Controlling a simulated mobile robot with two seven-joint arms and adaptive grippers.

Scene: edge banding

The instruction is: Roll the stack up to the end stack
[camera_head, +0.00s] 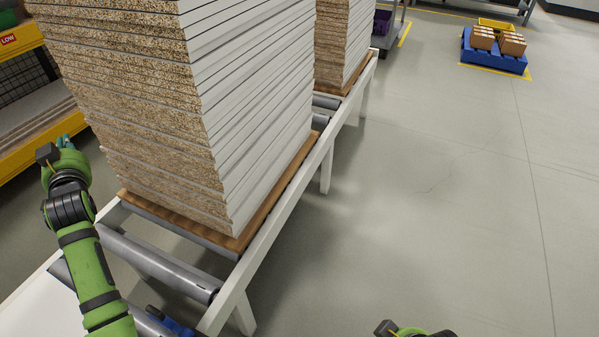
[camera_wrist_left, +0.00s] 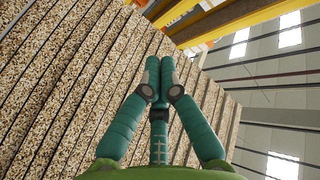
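The near stack (camera_head: 150,110) is a tall pile of white-faced boards with raw chipboard edges. It stands on a brown base board (camera_head: 245,238) on the roller conveyor. The end stack (camera_head: 337,38) stands farther along the same conveyor, with a gap between the two bases. My left gripper (camera_head: 66,142) is at the left of the near stack's lower part. In the left wrist view its fingers (camera_wrist_left: 160,78) are together and empty, with the chipboard edges (camera_wrist_left: 60,80) close by; contact cannot be told.
Bare rollers (camera_head: 160,262) lie on the near side of the stack, inside a white conveyor frame (camera_head: 290,205). A yellow rack (camera_head: 22,155) stands at the left. A blue pallet (camera_head: 495,60) with boxes is far right. The grey floor right of the conveyor is clear.

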